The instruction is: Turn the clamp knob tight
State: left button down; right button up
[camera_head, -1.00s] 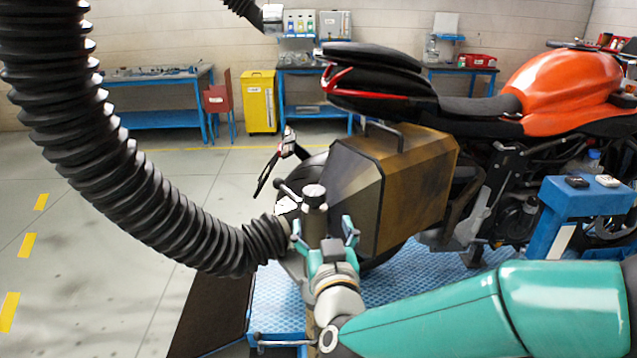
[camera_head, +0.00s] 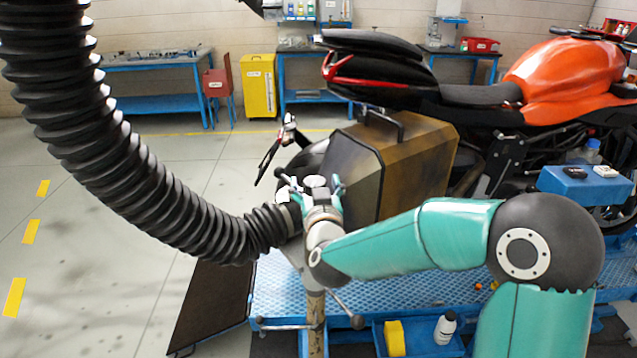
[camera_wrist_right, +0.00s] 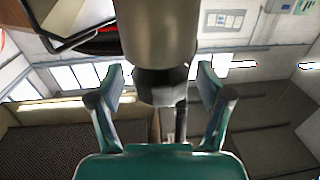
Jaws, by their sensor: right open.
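My right gripper (camera_head: 318,190) is at the top of the stand post, beside the end of the black corrugated hose (camera_head: 150,185). Its fingers are open, one on each side of the post's head. A grey round cap (camera_head: 315,181) shows between the fingers. In the right wrist view, my right gripper (camera_wrist_right: 162,82) is open, with a thick grey cylinder (camera_wrist_right: 158,30) and a dark knob-like part (camera_wrist_right: 160,85) between its fingers. I cannot tell whether the fingers touch it. The gripper hides part of the clamp. My left gripper is not in view.
A brown pannier case (camera_head: 390,165) on the orange motorcycle (camera_head: 565,80) stands close behind the gripper. The blue lift platform (camera_head: 390,285) lies below. A blue tray with a yellow item (camera_head: 394,338) and a white bottle (camera_head: 445,328) is low at front. Floor at left is clear.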

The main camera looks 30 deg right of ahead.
jog(key=c, duration=1.2)
jog(key=shift+a+m+g+h+b, duration=0.1)
jog(key=shift+m+g+h+b, duration=0.3)
jog(key=shift+h, duration=0.3)
jog(key=shift+m+h, duration=0.4)
jog(key=o, duration=1.2)
